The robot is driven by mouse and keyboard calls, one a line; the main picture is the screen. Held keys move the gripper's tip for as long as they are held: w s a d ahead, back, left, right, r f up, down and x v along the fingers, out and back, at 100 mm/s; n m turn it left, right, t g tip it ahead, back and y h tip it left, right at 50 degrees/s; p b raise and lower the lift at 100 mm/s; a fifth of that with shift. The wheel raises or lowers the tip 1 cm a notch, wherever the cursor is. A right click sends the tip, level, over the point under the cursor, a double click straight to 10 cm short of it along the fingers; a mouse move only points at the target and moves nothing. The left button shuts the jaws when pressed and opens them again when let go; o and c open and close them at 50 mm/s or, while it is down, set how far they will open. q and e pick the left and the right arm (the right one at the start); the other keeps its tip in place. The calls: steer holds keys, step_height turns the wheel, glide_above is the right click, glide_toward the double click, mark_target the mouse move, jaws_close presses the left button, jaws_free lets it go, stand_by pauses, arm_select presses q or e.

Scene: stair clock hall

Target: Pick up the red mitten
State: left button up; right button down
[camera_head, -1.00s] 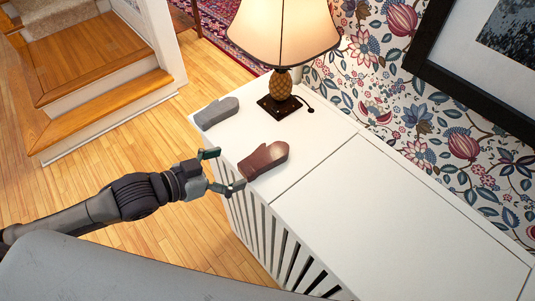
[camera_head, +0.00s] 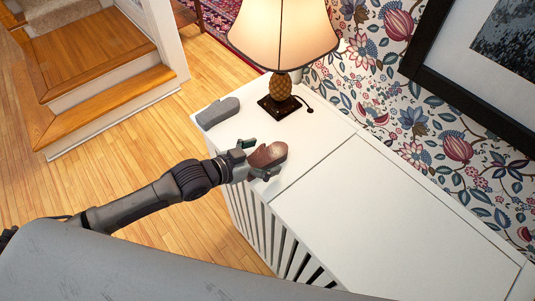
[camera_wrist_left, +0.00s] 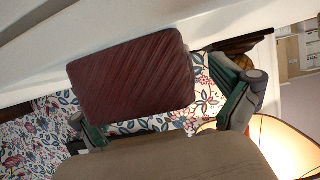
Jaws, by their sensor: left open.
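The red mitten (camera_head: 268,156) lies on the white slatted cabinet top (camera_head: 345,205), left of the cabinet's seam. In the left wrist view its ribbed dark red cuff (camera_wrist_left: 132,80) fills the space between the fingers. My left gripper (camera_head: 258,158) is open, its fingers at the mitten's near-left end, one on each side. Whether the fingers touch the mitten cannot be told. The left finger is partly hidden behind the cuff in the left wrist view. My right gripper is not in view.
A grey mitten (camera_head: 217,112) lies near the cabinet's far left corner. A lit lamp with a pineapple base (camera_head: 280,87) stands behind the red mitten. A dark picture frame (camera_head: 455,90) hangs on the floral wall. Wooden stairs (camera_head: 95,60) are at left. The cabinet's right part is bare.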

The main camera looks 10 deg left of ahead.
arm_select(q)
steer(key=shift+a, duration=0.1)
steer(key=c, duration=1.2)
steer(key=shift+c, duration=0.2)
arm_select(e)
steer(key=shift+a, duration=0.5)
arm_select(q)
steer(key=shift+r, duration=0.1)
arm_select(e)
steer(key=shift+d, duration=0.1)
